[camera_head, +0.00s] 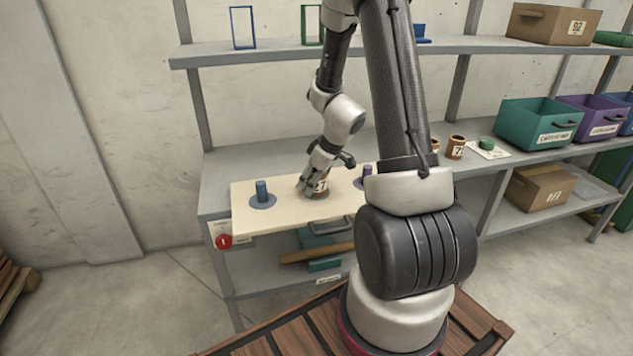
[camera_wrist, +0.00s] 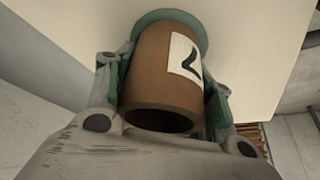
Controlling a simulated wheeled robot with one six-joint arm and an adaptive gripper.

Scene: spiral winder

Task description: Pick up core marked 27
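A brown cylindrical core (camera_head: 321,184) with a white label stands in the middle of the pale board on the bench. The label shows a dark 7; any digit before it is not clear. In the wrist view the core (camera_wrist: 160,75) fills the space between my fingers, its hollow end towards the camera and a green disc (camera_wrist: 185,20) at its far end. My gripper (camera_head: 318,178) reaches it from above, and it also shows in the wrist view (camera_wrist: 165,95). Its fingers lie against both sides of the core and look closed on it.
The pale board (camera_head: 285,220) also bears a blue peg (camera_head: 262,190) and a purple peg (camera_head: 366,172). To the right are another labelled brown core (camera_head: 455,147), a green item on a card (camera_head: 487,145), and teal (camera_head: 540,120) and purple (camera_head: 588,112) bins. A shelf (camera_head: 250,52) runs above.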

